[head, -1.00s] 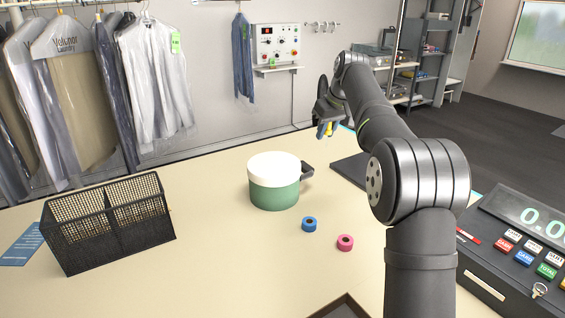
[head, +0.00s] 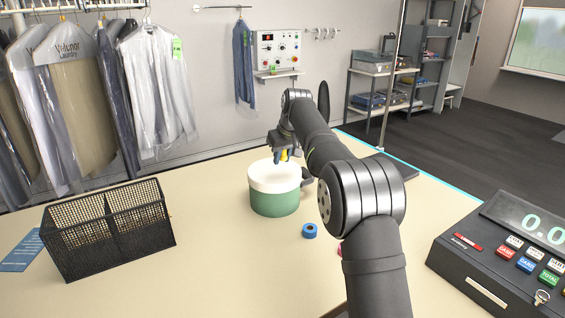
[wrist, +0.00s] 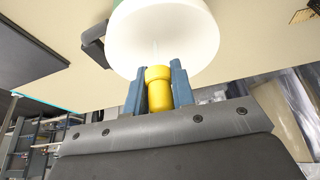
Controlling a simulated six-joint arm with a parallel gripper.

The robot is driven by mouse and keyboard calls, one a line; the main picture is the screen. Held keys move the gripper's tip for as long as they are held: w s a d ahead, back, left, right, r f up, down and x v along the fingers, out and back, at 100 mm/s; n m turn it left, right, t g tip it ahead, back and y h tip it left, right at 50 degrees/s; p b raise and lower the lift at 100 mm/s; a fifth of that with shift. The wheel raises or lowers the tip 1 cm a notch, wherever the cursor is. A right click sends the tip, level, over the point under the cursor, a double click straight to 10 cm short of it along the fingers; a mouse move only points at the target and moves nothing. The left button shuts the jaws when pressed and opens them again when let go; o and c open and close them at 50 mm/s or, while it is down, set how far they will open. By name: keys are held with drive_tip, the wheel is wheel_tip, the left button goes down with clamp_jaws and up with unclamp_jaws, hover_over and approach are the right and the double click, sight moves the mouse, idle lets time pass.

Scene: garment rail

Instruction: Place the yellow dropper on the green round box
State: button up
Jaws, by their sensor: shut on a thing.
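The green round box (head: 274,200) with a white lid (head: 272,176) stands near the middle of the table. My gripper (head: 284,157) is at the far edge of the lid in the head view. In the wrist view my gripper (wrist: 158,88) is shut on the yellow dropper (wrist: 159,92), held between two blue-grey fingers. The white lid (wrist: 165,35) fills the space just beyond the fingers there. The yellow dropper also shows as a small patch in the head view (head: 284,155). I cannot tell whether it touches the lid.
A black mesh basket (head: 108,230) stands at the left. A blue tape roll (head: 309,231) lies in front of the box, and a pink roll (head: 341,247) is mostly behind my arm. A cash register (head: 500,250) is at the right. The table between basket and box is clear.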

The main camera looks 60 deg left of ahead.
drive_tip(key=shift+f, duration=1)
drive_tip(key=shift+f, duration=0.1)
drive_tip(key=o, duration=1)
drive_tip(key=shift+c, duration=0.2)
drive_tip(key=v, duration=1.2)
